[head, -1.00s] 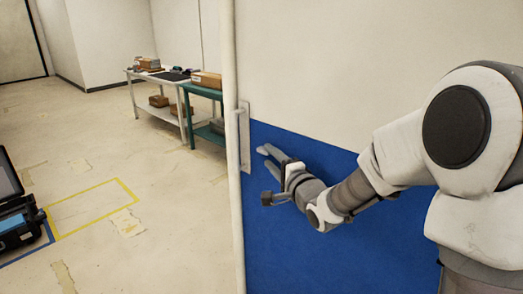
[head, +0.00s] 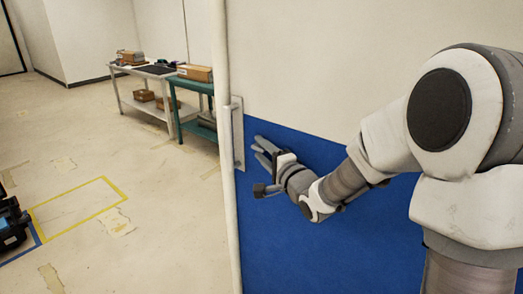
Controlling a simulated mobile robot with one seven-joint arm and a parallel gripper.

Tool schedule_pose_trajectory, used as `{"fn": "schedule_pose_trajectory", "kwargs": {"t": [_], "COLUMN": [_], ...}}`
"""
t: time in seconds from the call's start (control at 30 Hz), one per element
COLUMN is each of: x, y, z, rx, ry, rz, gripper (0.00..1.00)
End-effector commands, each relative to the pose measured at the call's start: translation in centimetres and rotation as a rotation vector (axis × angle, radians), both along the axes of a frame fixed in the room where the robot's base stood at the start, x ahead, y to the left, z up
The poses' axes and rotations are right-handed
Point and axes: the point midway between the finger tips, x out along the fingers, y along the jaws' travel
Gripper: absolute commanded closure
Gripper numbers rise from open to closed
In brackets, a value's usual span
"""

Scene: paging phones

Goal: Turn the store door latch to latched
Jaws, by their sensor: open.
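The store door (head: 310,75) fills the right half of the head view, white above and blue below. Its pale plate (head: 238,135) with a vertical bar runs along the left edge of the door. My gripper (head: 260,150) is open, with its fingers pointing left toward the plate in front of the blue panel. I cannot tell whether the fingertips touch anything. No separate latch knob can be made out; it may be hidden behind the fingers or too small to see.
A white table (head: 140,72) and a green table (head: 190,87) with boxes stand at the back. A yellow floor outline (head: 75,205) and a dark open case (head: 10,222) lie at left. The floor between is clear.

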Motion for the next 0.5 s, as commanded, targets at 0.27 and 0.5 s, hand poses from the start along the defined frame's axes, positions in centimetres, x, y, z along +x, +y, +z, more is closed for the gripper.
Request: {"fn": "schedule_pose_trajectory", "kwargs": {"t": [0.27, 0.5], "x": [0.0, 0.01], "y": [0.01, 0.03], "z": [0.0, 0.01], "rx": [0.0, 0.0], "ry": [0.0, 0.0], "rz": [0.0, 0.0], "gripper": [0.99, 1.0]}}
